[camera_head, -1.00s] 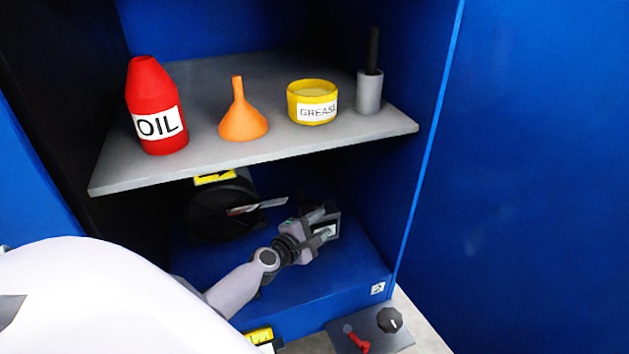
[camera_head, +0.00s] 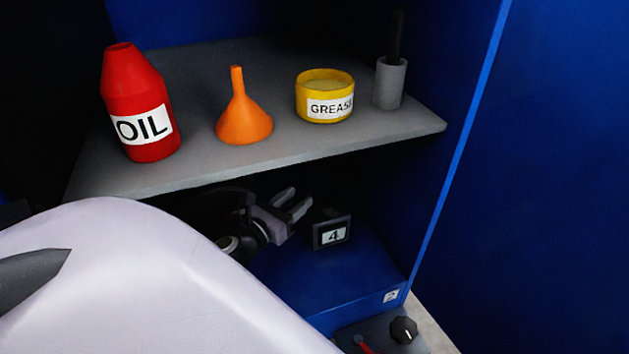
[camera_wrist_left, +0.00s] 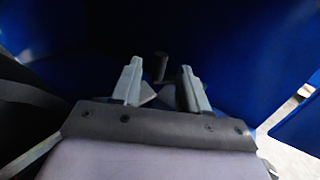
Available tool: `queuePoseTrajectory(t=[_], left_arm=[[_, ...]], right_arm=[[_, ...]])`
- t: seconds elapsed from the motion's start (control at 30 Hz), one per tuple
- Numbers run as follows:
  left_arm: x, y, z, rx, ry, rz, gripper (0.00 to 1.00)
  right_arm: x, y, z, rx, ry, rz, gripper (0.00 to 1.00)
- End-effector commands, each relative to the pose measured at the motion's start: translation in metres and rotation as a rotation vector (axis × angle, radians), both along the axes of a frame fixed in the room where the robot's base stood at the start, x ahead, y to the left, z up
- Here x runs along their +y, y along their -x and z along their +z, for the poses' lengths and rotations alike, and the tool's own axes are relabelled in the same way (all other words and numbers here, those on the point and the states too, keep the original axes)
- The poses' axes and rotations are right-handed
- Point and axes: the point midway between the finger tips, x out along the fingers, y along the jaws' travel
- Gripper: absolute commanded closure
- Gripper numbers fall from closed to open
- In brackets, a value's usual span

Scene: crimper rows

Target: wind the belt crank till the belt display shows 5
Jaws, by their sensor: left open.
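The belt display (camera_head: 333,235) is a small dark box under the shelf, and its face reads 4. My left gripper (camera_head: 296,201) is open beside it, up and to its left, with the fingers pointing up and right. In the left wrist view a short dark post (camera_wrist_left: 160,67), apparently the crank's handle, shows between the spread fingertips (camera_wrist_left: 158,75). A grey bar lies below it. I cannot tell whether the fingers touch it. In the head view the crank is hidden by my arm and the shadow. My right gripper is not in view.
Above is a grey shelf (camera_head: 290,150) with a red oil bottle (camera_head: 140,105), an orange funnel (camera_head: 242,118), a yellow grease tub (camera_head: 325,95) and a grey holder (camera_head: 389,84). A black knob (camera_head: 404,330) is at lower right. The blue cabinet wall bounds the right.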

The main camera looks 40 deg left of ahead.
Motion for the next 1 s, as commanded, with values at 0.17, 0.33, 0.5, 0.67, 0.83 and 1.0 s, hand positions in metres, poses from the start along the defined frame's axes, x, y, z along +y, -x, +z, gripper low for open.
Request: queuePoseTrajectory(t=[0.17,0.33,0.5,0.67,0.83,1.0], left_arm=[[0.002,-0.025,-0.001,-0.002,-0.003,-0.001,0.56],[0.004,-0.050,-0.001,-0.001,-0.005,-0.001,0.56],[0.005,-0.064,-0.001,0.001,-0.003,0.000,0.56],[0.005,-0.068,0.000,0.001,-0.004,0.000,0.56],[0.005,-0.068,0.000,0.001,-0.004,0.000,0.56],[0.005,-0.068,0.000,0.001,-0.004,0.000,1.00]], right_arm=[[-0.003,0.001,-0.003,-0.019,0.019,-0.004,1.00],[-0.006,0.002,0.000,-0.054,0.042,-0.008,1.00],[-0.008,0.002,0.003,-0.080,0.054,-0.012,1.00],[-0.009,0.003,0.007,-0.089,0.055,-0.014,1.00],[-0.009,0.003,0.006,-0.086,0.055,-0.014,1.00],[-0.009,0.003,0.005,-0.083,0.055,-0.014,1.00]])
